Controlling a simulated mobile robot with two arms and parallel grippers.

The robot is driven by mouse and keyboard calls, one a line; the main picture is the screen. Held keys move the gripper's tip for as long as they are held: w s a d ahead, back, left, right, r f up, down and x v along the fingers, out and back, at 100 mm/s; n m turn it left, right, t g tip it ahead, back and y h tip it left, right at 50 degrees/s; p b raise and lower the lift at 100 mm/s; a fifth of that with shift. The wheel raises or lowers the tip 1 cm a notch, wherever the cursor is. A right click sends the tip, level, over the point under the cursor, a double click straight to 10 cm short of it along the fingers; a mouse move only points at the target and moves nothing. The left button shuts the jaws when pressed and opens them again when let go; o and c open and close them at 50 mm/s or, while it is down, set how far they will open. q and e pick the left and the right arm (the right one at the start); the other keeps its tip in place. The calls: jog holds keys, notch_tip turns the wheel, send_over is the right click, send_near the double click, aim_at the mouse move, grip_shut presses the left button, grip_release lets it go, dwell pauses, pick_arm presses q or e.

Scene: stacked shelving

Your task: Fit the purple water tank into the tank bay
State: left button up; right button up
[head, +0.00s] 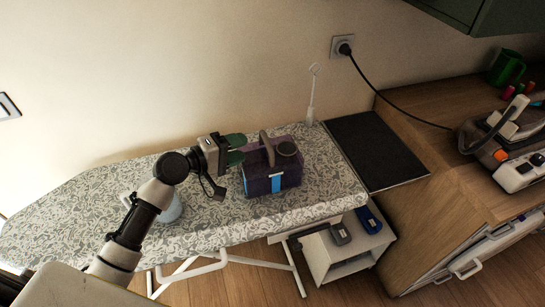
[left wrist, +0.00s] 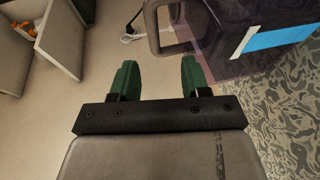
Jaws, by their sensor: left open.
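The purple water tank (head: 290,176) stands upright on the patterned ironing board. It has a grey handle, a dark round cap on top and a blue strip on its front. My left gripper (head: 238,149) is open, with its green fingers just left of the tank's handle. In the left wrist view, the fingers (left wrist: 157,78) are apart and empty. The tank (left wrist: 225,45) and its handle are beyond them, toward the upper right. I cannot make out the tank bay clearly; a grey-and-white appliance (head: 515,165) stands on the wooden counter at the right. My right gripper is not in view.
The ironing board (head: 90,215) has free room left of the tank, apart from a pale blue item (head: 171,208) beside my arm. A black mat (head: 372,150) lies right of the board. A black cord runs from the wall socket (head: 342,46) toward the appliance.

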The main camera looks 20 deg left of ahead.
aim_at(264, 140)
pick_arm(q)
jog(key=shift+w+d+r+p, duration=0.15)
jog(key=shift+w+d, duration=0.15)
jog(key=shift+d, duration=0.3)
jog(key=shift+w+d+f+p, duration=0.15)
jog(key=shift+w+d, duration=0.1)
jog(key=shift+d, duration=0.35)
jog(key=shift+w+d, duration=0.2)
jog(key=shift+w, duration=0.1)
jog(key=p+x, duration=0.2)
jog(key=x, duration=0.1)
jog(key=shift+w+d+r, duration=0.1)
jog(key=shift+w+d, duration=0.15)
jog(key=shift+w, duration=0.05)
jog(key=shift+w+d+f, duration=0.2)
jog(key=shift+w+d, duration=0.2)
jog(key=shift+d, duration=0.05)
jog(key=shift+a, duration=0.1)
grip_shut()
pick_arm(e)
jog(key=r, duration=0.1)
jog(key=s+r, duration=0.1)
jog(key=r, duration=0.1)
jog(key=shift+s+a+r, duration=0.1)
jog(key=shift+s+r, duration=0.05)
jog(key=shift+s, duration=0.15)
pick_arm(q)
jog(key=shift+f, duration=0.1)
jog(key=shift+r, duration=0.25)
